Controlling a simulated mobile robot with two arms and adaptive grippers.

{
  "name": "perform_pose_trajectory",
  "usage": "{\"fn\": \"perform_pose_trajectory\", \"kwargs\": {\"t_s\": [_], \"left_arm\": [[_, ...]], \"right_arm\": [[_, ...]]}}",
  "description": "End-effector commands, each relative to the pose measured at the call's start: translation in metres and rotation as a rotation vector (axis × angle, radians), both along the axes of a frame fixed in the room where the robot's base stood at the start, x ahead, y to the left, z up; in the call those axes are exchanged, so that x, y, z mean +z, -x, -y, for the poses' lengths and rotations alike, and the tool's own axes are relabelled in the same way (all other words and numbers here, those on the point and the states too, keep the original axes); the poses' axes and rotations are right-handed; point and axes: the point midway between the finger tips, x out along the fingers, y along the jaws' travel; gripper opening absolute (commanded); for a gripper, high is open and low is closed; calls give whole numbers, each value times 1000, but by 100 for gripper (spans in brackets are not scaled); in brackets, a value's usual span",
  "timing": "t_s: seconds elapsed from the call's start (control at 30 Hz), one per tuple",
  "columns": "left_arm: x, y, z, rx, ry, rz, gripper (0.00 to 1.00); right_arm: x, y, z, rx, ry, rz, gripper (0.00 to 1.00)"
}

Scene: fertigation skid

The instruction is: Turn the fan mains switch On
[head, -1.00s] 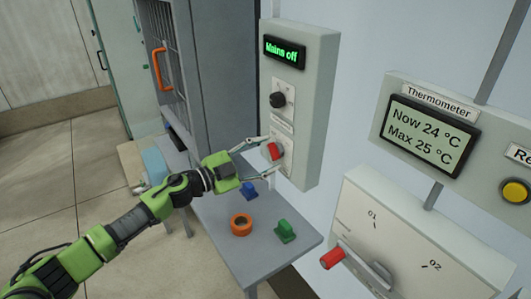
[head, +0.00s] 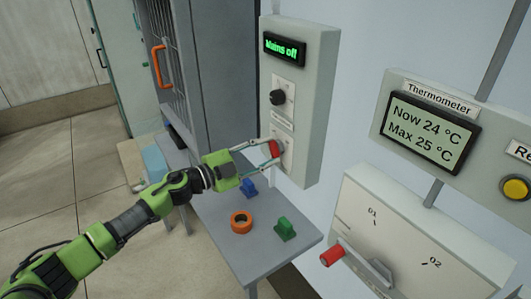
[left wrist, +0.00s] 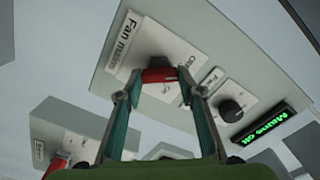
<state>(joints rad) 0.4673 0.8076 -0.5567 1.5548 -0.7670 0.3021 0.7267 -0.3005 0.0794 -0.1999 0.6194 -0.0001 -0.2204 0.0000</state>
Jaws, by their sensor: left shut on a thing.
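The fan mains switch is a red handle (head: 274,148) low on the grey wall box (head: 310,110). It also shows in the left wrist view (left wrist: 160,75), below the "Fan mains" label (left wrist: 128,40). My left gripper (head: 273,153) is at the switch, with one finger on each side of the red handle, shut on it. In the left wrist view the fingertips (left wrist: 156,88) flank the handle. The display (head: 282,48) on the box reads "Mains off" in green. My right gripper is not in view.
A black knob (head: 278,97) sits above the switch on the same box. A grey table (head: 265,260) below holds an orange ring (head: 241,222), a blue piece (head: 249,188) and a green piece (head: 285,229). A thermometer panel (head: 388,118) and a box with a red-tipped lever (head: 332,255) are at right.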

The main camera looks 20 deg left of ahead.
Motion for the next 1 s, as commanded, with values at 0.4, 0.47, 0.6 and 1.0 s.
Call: {"fn": "perform_pose_trajectory", "kwargs": {"t_s": [0.4,0.47,0.6,1.0], "left_arm": [[-1,0,0,-1,-303,236,13],[-2,0,0,-1,-347,270,13],[-2,0,0,-1,-453,353,13],[-3,0,0,-1,-753,586,13]], "right_arm": [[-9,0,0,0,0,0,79],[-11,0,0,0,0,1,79],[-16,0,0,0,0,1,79],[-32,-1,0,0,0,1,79]]}}
